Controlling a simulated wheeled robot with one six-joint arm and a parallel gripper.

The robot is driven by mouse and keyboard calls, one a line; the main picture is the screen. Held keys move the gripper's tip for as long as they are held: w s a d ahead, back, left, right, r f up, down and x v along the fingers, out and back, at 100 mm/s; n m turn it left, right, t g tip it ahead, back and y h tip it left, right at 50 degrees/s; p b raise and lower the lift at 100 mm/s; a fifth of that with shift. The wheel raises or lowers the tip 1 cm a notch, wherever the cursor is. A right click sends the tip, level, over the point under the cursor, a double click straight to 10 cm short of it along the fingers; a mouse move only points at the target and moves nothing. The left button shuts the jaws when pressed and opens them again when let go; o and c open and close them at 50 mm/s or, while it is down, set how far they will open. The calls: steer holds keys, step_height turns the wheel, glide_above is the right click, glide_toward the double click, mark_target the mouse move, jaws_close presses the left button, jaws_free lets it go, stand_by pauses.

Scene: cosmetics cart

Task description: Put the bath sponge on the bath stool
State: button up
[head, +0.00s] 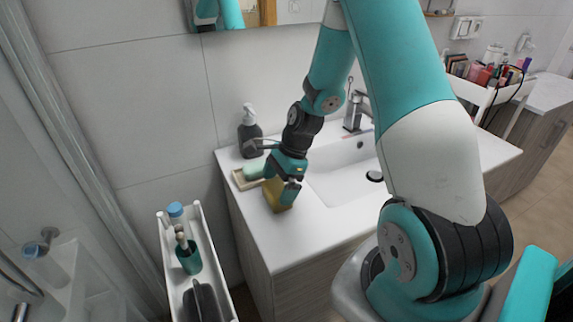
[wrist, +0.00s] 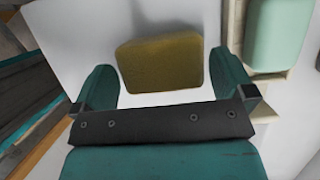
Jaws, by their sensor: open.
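A yellow-brown bath sponge (wrist: 160,62) lies on the white washbasin counter. In the wrist view it sits between the two teal fingers of my gripper (wrist: 162,82), with a clear gap on each side. In the head view the sponge (head: 276,194) is near the counter's left end, partly hidden by my gripper (head: 279,184). My gripper is open and points down at the sponge. I cannot make out a bath stool in either view.
A pale green soap bar (head: 255,170) lies on a soap dish (head: 239,181) close beside the gripper. A dark pump bottle (head: 250,138) stands behind. The tap (head: 354,112) and basin are to the right. A narrow white cart (head: 207,247) with a cup and bottle stands left of the counter.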

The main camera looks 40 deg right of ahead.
steer(key=w+v, duration=0.1)
steer(key=v, duration=0.7)
steer(key=s+a+r+n, duration=0.4)
steer(key=a+r+n, duration=0.1)
steer(key=a+n, duration=0.25)
steer(key=s+a+r+n, duration=0.3)
steer(key=a+r+n, duration=0.2)
steer(key=a+n, duration=0.3)
steer(key=s+a+r+n+g, duration=0.1)
steer(key=s+a+r+n, duration=0.3)
steer(key=s+a+n, duration=0.65)
steer(key=m+t+b, duration=0.1)
steer(key=m, duration=2.5)
glide_above(280, 186)
steer(key=s+d, duration=0.2)
steer(key=d, duration=0.4)
step_height(280, 186, down, 10)
steer(key=x, duration=1)
steer(key=shift+w+a+p, duration=0.2)
steer(key=shift+w+p, duration=0.1)
steer(key=shift+p, duration=0.1)
steer(key=shift+a+p+x, duration=0.15)
steer(key=shift+p+x, duration=0.2)
steer(key=shift+x, duration=1.15)
steer(key=shift+a+p+x, duration=0.15)
steer(key=shift+p+x, duration=0.2)
steer(key=shift+x, duration=1.2)
steer(key=shift+r, duration=0.2)
steer(key=c, duration=0.7)
